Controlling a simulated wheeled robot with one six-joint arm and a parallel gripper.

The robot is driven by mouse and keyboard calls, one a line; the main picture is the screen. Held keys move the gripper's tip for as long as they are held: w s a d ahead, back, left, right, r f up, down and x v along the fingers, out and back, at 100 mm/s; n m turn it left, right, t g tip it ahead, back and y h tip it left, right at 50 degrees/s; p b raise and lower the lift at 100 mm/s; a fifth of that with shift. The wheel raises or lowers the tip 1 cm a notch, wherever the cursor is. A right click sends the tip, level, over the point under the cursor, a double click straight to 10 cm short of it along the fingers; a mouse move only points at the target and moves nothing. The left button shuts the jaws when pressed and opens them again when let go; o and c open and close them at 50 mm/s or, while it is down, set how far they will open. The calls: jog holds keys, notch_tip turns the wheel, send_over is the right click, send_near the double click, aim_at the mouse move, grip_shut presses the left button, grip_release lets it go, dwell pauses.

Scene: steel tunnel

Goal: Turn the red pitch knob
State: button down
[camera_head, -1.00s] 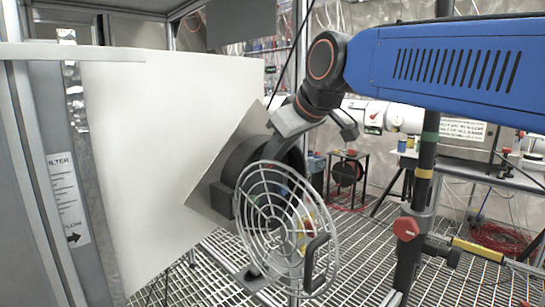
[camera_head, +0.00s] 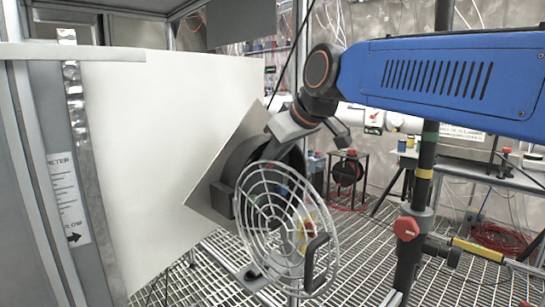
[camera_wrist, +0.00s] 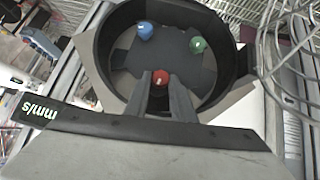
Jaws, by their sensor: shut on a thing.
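The red knob (camera_wrist: 161,77) is in the wrist view, at the tips of my gripper (camera_wrist: 162,84). My two dark fingers are shut on it from either side. A blue knob (camera_wrist: 145,30) is up and to its left, and a green knob (camera_wrist: 199,45) is up and to its right. All three are inside a round black housing (camera_wrist: 92,62). In the head view the housing (camera_head: 236,160) is mounted on a tilted grey plate (camera_head: 208,204). My fingertips and the red knob are hidden there by the housing and arm.
A round wire grille (camera_head: 283,232) with a black handle (camera_head: 317,262) hangs open in front of the housing. A large white panel (camera_head: 165,150) is at left. A dark post with a red knob (camera_head: 406,229) stands at right. The floor is grating.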

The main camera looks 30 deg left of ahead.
jog(key=shift+w+m+g, duration=0.2)
jog(key=shift+m+g, duration=0.3)
jog(key=shift+g, duration=0.5)
jog(key=c, duration=1.8)
grip_release()
jog(key=shift+s, duration=0.1)
